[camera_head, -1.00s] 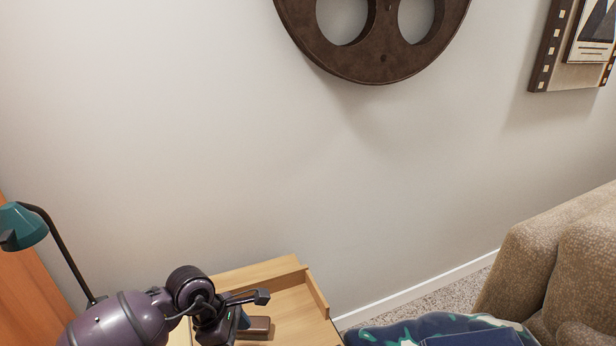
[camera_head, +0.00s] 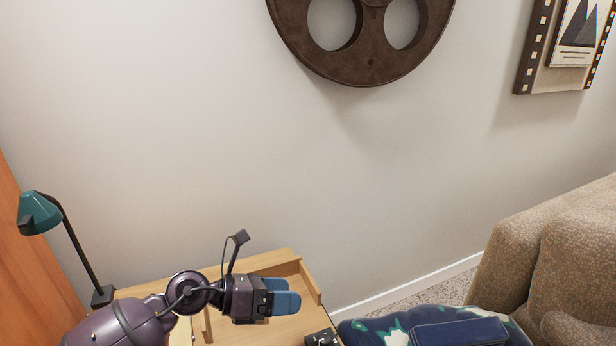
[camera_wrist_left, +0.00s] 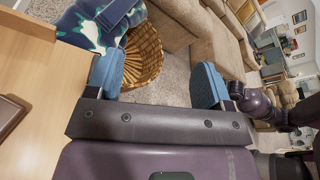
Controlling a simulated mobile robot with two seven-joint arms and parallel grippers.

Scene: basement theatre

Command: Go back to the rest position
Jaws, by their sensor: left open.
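My left gripper (camera_head: 284,299) is open and empty above the wooden table (camera_head: 279,262), with its blue fingers pointing right. In the left wrist view my left gripper (camera_wrist_left: 157,80) shows two blue fingers spread apart with nothing between them. Beyond the fingers are carpet and a wicker basket (camera_wrist_left: 143,55), clear of them. A purple arm link of mine shows at the right of the wrist view. My right gripper cannot be made out.
A teal lamp (camera_head: 40,213) stands on the table's left. A small black object (camera_head: 322,338) shows at the table's front right. A blue patterned cushion (camera_head: 368,331) and beige sofa (camera_head: 550,255) are to the right. A brown flat item (camera_wrist_left: 11,114) lies on the table.

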